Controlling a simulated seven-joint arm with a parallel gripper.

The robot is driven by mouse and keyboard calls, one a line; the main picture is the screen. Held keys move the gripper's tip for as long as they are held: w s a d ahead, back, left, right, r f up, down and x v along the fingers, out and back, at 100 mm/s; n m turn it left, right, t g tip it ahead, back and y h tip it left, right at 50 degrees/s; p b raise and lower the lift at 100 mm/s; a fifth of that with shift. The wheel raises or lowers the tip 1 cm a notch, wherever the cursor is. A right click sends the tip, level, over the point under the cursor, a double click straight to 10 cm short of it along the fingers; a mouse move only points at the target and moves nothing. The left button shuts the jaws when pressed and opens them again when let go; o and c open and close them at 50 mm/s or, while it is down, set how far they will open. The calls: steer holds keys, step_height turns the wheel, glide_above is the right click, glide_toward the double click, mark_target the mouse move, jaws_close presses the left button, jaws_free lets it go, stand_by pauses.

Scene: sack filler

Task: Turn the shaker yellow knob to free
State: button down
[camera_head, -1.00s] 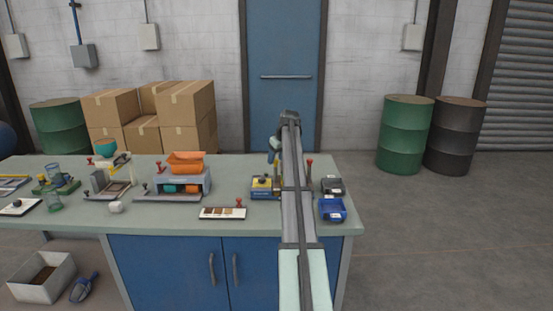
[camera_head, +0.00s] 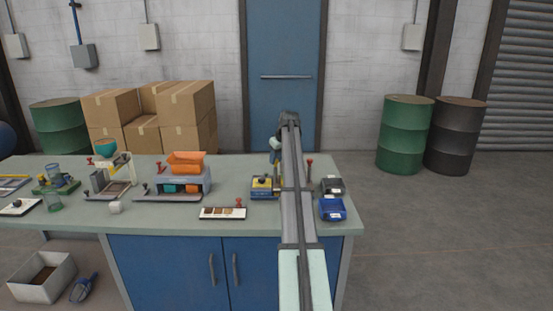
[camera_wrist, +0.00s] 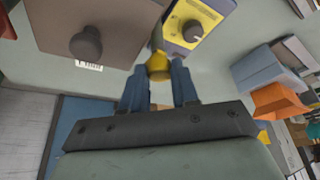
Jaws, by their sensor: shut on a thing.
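In the wrist view, my gripper (camera_wrist: 159,75) is shut on a yellow knob (camera_wrist: 158,64), which sits between its two blue fingers. Just beyond it is a yellow-topped unit (camera_wrist: 205,14) with a dark dial bearing a pale mark (camera_wrist: 193,31). In the head view, the yellow-and-blue unit (camera_head: 263,184) stands on the bench just left of my arm. My arm hides part of that area, and the fingertips cannot be made out there. The knob's turn position is not clear.
A brown-grey plate with a dark round knob (camera_wrist: 87,44) lies close on the left in the wrist view. A blue bin (camera_head: 332,209) and a dark bin (camera_head: 332,186) stand right of my arm. A sample card (camera_head: 222,213) and a machine with an orange hopper (camera_head: 187,162) stand left.

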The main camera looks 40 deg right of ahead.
steer(key=shift+n+y, duration=0.3)
steer(key=shift+n, duration=0.5)
steer(key=c, duration=0.9)
jaws_free()
steer(key=shift+o, duration=0.2)
steer(key=v, duration=1.4)
steer(key=shift+d+f, duration=0.1)
steer(key=shift+f, duration=0.05)
